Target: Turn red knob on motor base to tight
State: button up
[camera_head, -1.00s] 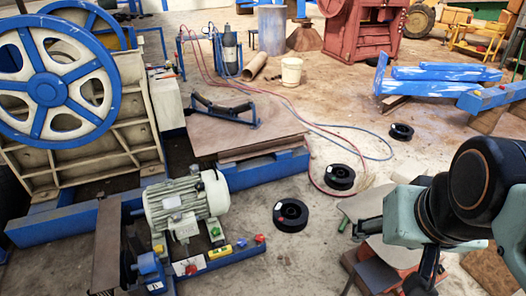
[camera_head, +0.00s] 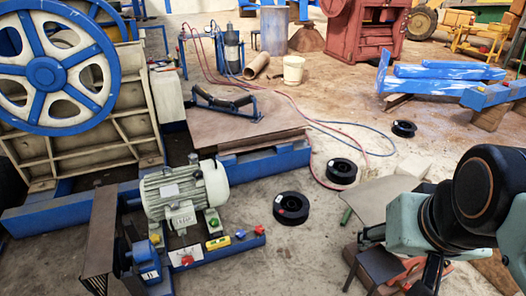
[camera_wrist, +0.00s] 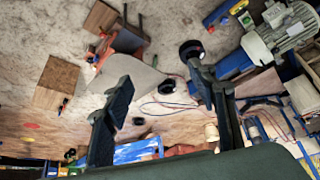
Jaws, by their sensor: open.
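The grey-green motor (camera_head: 183,195) stands on a blue base (camera_head: 225,249) in the lower left of the head view. A red knob (camera_head: 259,230) sits near the right end of this base. Another small red part (camera_head: 187,260) is on a white plate in front of the motor. In the wrist view the motor (camera_wrist: 285,25) is at the top right. A small red spot (camera_wrist: 211,28) shows near the blue base's end there. My gripper (camera_wrist: 160,72) is open and empty, with its two fingers spread. It is well apart from the motor; the arm is at the right of the head view.
Black reels (camera_head: 291,207) lie on the floor right of the motor. Red and blue hoses (camera_head: 320,125) cross the floor behind. A large blue-wheeled machine (camera_head: 45,72) stands at the left. Boards (camera_head: 385,197) lie near my arm.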

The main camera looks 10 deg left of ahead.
aim_at(259, 229)
jog(key=u, duration=1.6)
jog(key=z, duration=0.85)
jog(key=j+z, duration=0.1)
jog(key=j, duration=0.15)
jog(key=i+z, duration=0.1)
jog(key=z, duration=0.25)
jog(key=i+z, duration=0.15)
jog(key=z, duration=0.15)
jog(key=i+j+z, duration=0.45)
jog(key=i+j, duration=0.3)
jog(key=i, duration=0.15)
jog(key=i+j+u, duration=0.1)
jog(key=i, duration=0.2)
